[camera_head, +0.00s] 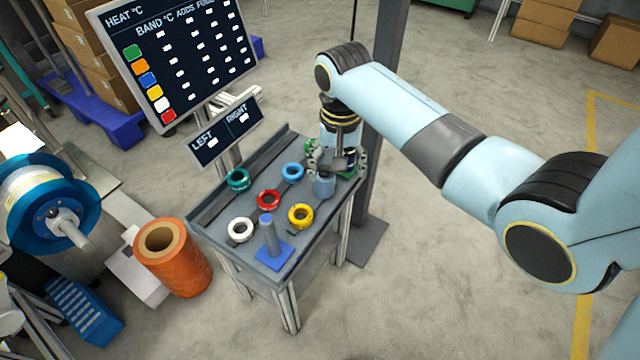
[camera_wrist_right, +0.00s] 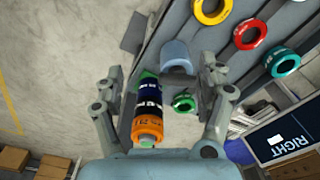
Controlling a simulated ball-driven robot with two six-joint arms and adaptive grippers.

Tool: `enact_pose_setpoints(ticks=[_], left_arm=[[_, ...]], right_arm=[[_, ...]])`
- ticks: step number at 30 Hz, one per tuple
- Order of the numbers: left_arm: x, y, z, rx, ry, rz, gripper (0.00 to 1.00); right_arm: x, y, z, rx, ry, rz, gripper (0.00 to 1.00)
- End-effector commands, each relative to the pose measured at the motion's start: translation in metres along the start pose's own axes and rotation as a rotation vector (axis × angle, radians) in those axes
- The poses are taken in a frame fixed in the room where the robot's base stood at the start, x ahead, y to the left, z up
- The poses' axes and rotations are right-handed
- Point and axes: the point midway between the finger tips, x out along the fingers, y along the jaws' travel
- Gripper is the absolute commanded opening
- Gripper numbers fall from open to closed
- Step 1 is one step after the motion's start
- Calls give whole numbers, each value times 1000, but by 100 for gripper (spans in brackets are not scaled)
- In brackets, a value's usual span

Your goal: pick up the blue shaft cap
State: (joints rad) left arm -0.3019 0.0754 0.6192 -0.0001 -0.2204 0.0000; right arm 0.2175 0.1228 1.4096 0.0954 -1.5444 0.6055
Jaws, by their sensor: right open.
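A grey-blue cylinder, which looks like the blue shaft cap (camera_head: 324,186), stands at the right end of the dark table (camera_head: 225,212). It also shows in the right wrist view (camera_wrist_right: 177,56), between and just beyond the fingertips. My right gripper (camera_head: 331,163) points down over it with its fingers spread apart and partly hides its top. The gripper also shows open in the right wrist view (camera_wrist_right: 174,72). I cannot tell how far its fingers reach down around the cylinder. My left gripper is not in view.
On the table lie a blue ring (camera_head: 292,171), a red ring (camera_head: 268,200), a yellow ring (camera_head: 301,215), a white ring (camera_head: 240,230) and a green ring (camera_head: 238,180). A post on a blue base (camera_head: 272,252) stands near the front. A striped roll (camera_wrist_right: 148,112) is close to my fingers.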

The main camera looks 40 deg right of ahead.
Motion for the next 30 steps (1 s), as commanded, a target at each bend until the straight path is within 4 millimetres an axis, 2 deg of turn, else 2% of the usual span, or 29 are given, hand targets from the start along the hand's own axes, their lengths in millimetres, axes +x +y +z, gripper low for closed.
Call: enact_pose_setpoints(ticks=[1,6,10,18,23,30], left_arm=[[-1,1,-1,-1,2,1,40],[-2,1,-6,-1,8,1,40],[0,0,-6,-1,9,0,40],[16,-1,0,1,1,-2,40],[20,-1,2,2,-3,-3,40],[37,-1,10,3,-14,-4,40]], right_arm=[[-6,-5,-9,25,-6,0,73],[-19,-19,-30,113,-34,4,73],[-21,-25,-38,154,-49,8,73],[23,-25,-36,160,-54,10,73],[34,-25,-36,159,-51,8,73],[72,-22,-34,159,-53,9,73]])
